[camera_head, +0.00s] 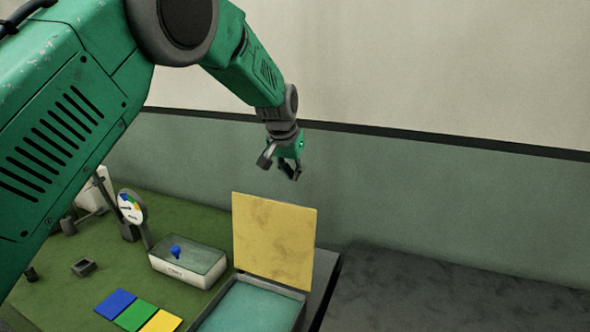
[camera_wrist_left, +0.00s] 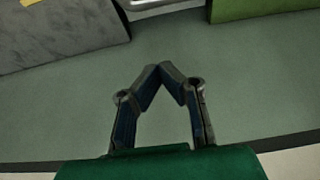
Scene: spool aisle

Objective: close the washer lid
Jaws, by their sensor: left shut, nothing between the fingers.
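The washer lid is the yellow square panel (camera_head: 274,240), standing upright at the back edge of a box with a teal inside (camera_head: 250,308). My left gripper (camera_head: 291,172) hangs in the air above the lid's top edge, apart from it in the picture. In the left wrist view its two fingertips (camera_wrist_left: 159,72) meet and nothing is between them. My right gripper is in neither view. The front of the box is cut off by the lower picture edge.
On the green mat (camera_head: 190,220) left of the box are a white tray (camera_head: 183,276) with a blue piece, blue, green and yellow tiles (camera_head: 134,316) and a round dial (camera_head: 131,207). A dark grey block (camera_head: 440,290) lies right. A wall stands behind.

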